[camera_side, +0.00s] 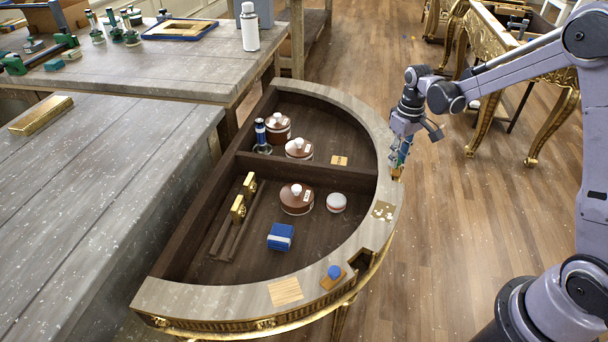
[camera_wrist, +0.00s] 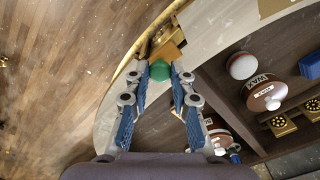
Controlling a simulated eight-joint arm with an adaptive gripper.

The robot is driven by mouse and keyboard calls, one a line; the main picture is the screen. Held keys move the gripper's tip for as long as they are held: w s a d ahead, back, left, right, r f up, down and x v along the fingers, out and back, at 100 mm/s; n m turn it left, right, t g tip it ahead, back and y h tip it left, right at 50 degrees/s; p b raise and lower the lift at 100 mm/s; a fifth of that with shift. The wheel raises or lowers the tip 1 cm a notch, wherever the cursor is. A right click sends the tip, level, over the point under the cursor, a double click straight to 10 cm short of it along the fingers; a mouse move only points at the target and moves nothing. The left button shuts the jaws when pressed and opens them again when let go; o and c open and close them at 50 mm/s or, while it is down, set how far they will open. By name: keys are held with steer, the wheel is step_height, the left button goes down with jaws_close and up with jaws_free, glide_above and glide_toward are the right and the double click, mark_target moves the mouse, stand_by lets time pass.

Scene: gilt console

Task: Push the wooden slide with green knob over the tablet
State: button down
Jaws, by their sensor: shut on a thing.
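The wooden slide (camera_wrist: 172,54) lies on the pale curved rim of the console, and its green knob (camera_wrist: 160,71) shows between my fingertips. In the side view the slide (camera_side: 396,174) is a small orange-brown edge below my gripper (camera_side: 401,163). My gripper (camera_wrist: 160,80) points down and is shut on the green knob, with a finger at either side. A tablet with a mottled gold and white pattern (camera_side: 383,210) is set in the rim, a short way nearer the side camera than the slide. The slide is apart from it.
Farther along the rim are a dark notch (camera_side: 365,262), a wooden slide with a blue knob (camera_side: 333,277) and a plain wooden tablet (camera_side: 286,291). The open compartments inside hold brown lidded pots (camera_side: 296,198), a blue box (camera_side: 281,236) and gold blocks (camera_side: 238,209).

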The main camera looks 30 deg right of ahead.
steer(key=c, duration=1.1)
jaws_free()
steer(key=shift+s+a, duration=0.15)
steer(key=shift+a, duration=0.05)
steer(key=shift+c, duration=0.2)
steer(key=shift+d, duration=0.1)
steer(key=shift+r, duration=0.4)
step_height(320, 180, up, 11)
steer(key=shift+r, duration=0.1)
steer(key=s+a+t, duration=0.3)
steer(key=s+a, duration=0.2)
steer(key=s, duration=0.3)
steer(key=s+a+r+t, duration=0.1)
steer(key=s+a+t, duration=0.3)
steer(key=s+a, duration=0.2)
steer(key=shift+s+a+r, duration=0.15)
steer(key=shift+s+r, duration=0.1)
steer(key=shift+s, duration=0.85)
